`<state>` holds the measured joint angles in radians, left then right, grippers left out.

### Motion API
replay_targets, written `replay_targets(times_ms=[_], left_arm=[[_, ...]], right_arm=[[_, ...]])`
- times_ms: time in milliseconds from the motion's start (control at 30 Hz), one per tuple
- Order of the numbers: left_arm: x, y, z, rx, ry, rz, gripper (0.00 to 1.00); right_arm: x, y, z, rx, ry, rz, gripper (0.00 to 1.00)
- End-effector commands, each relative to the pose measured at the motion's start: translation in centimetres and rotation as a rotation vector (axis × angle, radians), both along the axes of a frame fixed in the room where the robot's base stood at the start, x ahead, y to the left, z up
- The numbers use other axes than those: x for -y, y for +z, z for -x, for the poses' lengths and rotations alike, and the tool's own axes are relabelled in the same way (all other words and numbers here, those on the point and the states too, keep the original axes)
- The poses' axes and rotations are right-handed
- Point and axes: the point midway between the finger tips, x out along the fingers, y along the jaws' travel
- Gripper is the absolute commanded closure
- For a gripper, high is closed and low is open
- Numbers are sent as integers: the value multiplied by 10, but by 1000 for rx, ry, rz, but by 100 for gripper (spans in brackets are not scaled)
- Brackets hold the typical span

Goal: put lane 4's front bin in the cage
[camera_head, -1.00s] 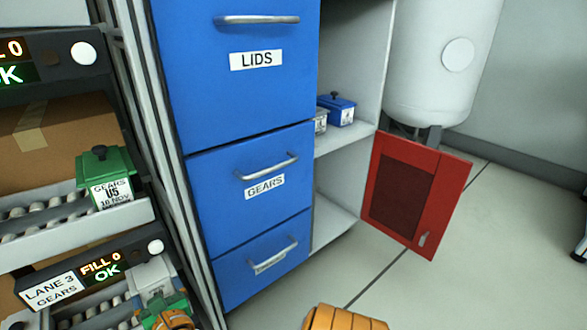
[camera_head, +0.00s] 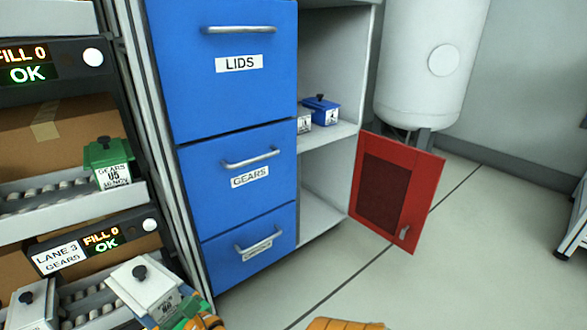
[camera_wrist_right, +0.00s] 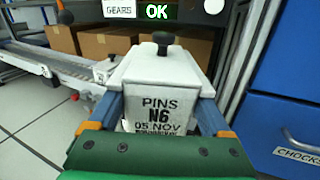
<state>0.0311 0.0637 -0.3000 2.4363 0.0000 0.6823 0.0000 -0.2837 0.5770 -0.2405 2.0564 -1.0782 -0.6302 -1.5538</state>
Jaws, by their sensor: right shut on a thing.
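A white bin with a black lid knob (camera_head: 140,271) is held by my right gripper (camera_head: 185,312) at the bottom left of the head view. In the right wrist view the same bin (camera_wrist_right: 160,85) reads PINS N6 05 NOV. The fingers of my right gripper (camera_wrist_right: 165,125) are shut on it from both sides. Its label faces my wrist and it looks about upright. A red mesh door (camera_head: 396,190) stands open beside the lower compartment (camera_head: 320,215) of the cabinet; this looks like the cage. No lane 4 sign shows. My left gripper is not in view.
The lane 3 sign (camera_head: 80,250) reads GEARS. Another white bin (camera_head: 30,303) sits at left. A green bin (camera_head: 108,162) stands on the roller lane above. Blue drawers (camera_head: 236,160) are shut. A blue bin (camera_head: 321,109) sits on the upper shelf. Floor before the red door is clear.

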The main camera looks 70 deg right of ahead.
Motion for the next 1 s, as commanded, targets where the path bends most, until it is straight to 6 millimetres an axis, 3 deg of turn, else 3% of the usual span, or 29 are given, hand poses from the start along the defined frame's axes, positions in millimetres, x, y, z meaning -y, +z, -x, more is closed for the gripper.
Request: replay_targets(times_ms=[1000], left_arm=[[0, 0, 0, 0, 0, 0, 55]], right_arm=[[-94, 90, 112, 5, 1049, 2, 100]])
